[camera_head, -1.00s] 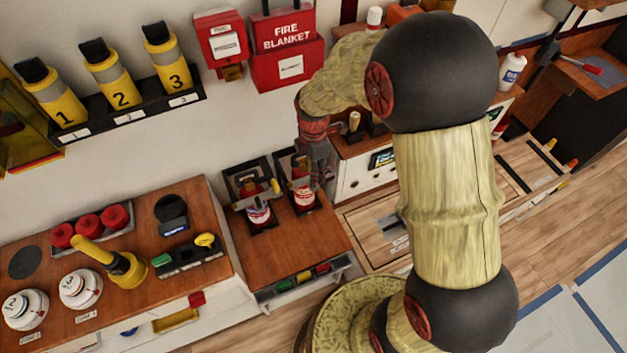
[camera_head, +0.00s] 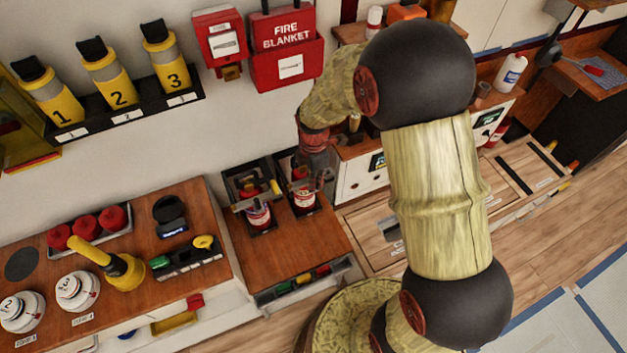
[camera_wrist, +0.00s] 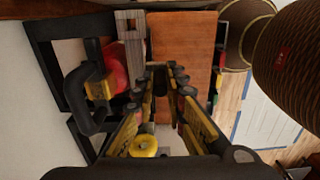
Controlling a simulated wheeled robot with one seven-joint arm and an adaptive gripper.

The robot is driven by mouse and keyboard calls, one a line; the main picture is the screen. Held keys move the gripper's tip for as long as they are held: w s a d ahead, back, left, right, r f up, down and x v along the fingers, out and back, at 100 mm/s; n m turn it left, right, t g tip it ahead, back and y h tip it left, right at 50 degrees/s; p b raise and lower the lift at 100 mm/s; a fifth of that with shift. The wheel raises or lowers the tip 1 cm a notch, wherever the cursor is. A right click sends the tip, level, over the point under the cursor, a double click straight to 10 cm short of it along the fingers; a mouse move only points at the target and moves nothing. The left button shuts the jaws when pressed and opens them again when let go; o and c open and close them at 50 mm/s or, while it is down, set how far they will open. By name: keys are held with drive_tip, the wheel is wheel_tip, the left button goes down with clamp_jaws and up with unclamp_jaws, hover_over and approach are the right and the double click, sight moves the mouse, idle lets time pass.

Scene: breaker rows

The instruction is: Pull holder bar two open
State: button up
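Two red extinguishers stand side by side in black holders on the brown bench: a left one (camera_head: 257,215) and a right one (camera_head: 303,200). Each has a greyish bar across its front; the numbers are unreadable. The right holder's bar shows in the wrist view as a grey piece (camera_wrist: 133,42) beside the red extinguisher body (camera_wrist: 117,62) and black frame (camera_wrist: 45,60). My gripper (camera_wrist: 162,78) has its fingers apart, with nothing clearly between the tips, close to that bar. In the head view my gripper (camera_head: 318,172) partly hides the right holder. A yellow knob (camera_wrist: 145,146) lies under my fingers.
A bench with red caps, white dials and a yellow lever (camera_head: 122,268) is at left. A red fire blanket box (camera_head: 287,52) hangs on the wall above. A white-fronted cabinet (camera_head: 358,178) stands close at right. The bench top (camera_head: 295,245) is clear in front of the holders.

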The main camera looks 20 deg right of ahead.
clamp_jaws()
idle(0.3)
drive_tip(key=shift+s, duration=0.15)
drive_tip(key=s+a+m+p, duration=0.4)
drive_tip(key=a+m, duration=0.5)
drive_tip(key=m, duration=0.9)
drive_tip(key=shift+s+p, duration=0.2)
drive_tip(key=shift+p, duration=1.05)
drive_tip(key=shift+a, duration=0.15)
drive_tip(key=shift+o, duration=2.4)
unclamp_jaws()
drive_tip(key=shift+o, duration=0.3)
